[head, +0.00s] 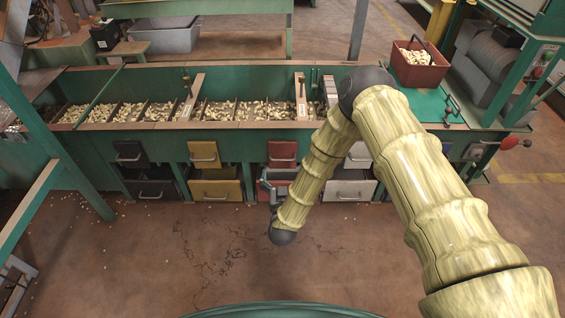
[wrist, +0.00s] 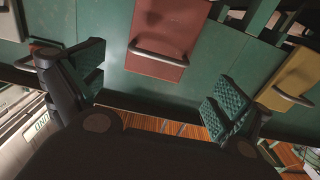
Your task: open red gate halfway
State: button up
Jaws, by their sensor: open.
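The red gate (head: 283,152) is a flat panel with a metal handle on the green hopper front. In the wrist view the red gate (wrist: 172,22) is at the top middle, and its bar handle (wrist: 158,56) runs across it. My gripper (wrist: 155,86) is open, with a teal ridged pad on each side and nothing between them. The handle appears beyond the fingertips, apart from the pads. In the head view my gripper (head: 268,184) is just below the red gate, partly hidden by my arm.
A black gate (head: 130,152), a yellow gate (head: 204,153) and a white gate (head: 360,153) share the hopper front, with bins below. The yellow gate also shows at right in the wrist view (wrist: 296,78). Nuts fill the trough above. The floor in front is mostly clear.

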aim_at(283, 160)
jog(key=w+b, duration=0.1)
jog(key=w, duration=0.6)
jog(key=shift+w+b, duration=0.2)
jog(key=shift+b, duration=0.15)
jog(key=shift+c, duration=0.2)
